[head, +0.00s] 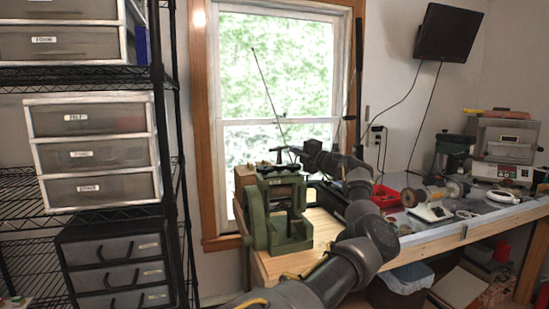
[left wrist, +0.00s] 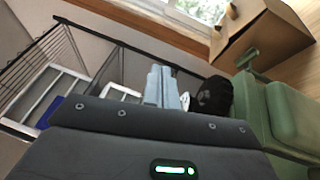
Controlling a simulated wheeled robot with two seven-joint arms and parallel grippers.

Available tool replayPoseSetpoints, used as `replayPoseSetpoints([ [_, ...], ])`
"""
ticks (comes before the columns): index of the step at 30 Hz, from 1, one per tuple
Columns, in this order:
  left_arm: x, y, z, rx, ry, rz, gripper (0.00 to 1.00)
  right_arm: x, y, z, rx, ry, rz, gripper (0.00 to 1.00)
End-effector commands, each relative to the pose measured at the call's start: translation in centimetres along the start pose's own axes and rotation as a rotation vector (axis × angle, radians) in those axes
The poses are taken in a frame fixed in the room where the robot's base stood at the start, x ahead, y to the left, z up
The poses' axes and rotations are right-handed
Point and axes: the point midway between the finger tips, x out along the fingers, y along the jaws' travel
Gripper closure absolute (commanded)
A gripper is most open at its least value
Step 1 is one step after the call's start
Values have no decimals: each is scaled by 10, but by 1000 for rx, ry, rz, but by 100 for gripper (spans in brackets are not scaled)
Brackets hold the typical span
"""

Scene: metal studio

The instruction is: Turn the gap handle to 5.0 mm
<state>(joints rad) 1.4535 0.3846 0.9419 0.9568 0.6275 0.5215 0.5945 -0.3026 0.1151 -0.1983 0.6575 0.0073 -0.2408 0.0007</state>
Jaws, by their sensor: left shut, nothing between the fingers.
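The green rolling mill (head: 290,228) stands at the left end of the wooden bench. The black gap handle (head: 277,163) is a bar with upright ends on top of the mill. My left gripper (head: 294,150) is at the right end of this handle, and whether it touches is too small to tell. In the left wrist view my pale blue fingers (left wrist: 163,86) are shut together and empty. A black round knob (left wrist: 213,96) is just right of them, with the green mill body (left wrist: 292,118) further right. No gap scale can be read. My right gripper is not in view.
A red tray (head: 386,196) and small machines (head: 430,208) stand on the bench to the right of my arm. A black wire rack (head: 172,150) with drawer boxes (head: 95,150) is on the left. A window (head: 275,100) is behind the mill.

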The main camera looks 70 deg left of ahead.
Motion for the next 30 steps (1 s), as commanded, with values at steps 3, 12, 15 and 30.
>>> replayPoseSetpoints([
  [3, 2, -1, 2, 0, -2, -1, 100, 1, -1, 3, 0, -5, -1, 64],
  [12, 5, -1, 2, 0, -2, 0, 100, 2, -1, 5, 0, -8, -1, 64],
  [15, 6, -1, 2, 0, -1, 0, 100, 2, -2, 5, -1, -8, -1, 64],
  [30, 0, -4, 1, 0, 0, 0, 100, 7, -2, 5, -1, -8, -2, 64],
])
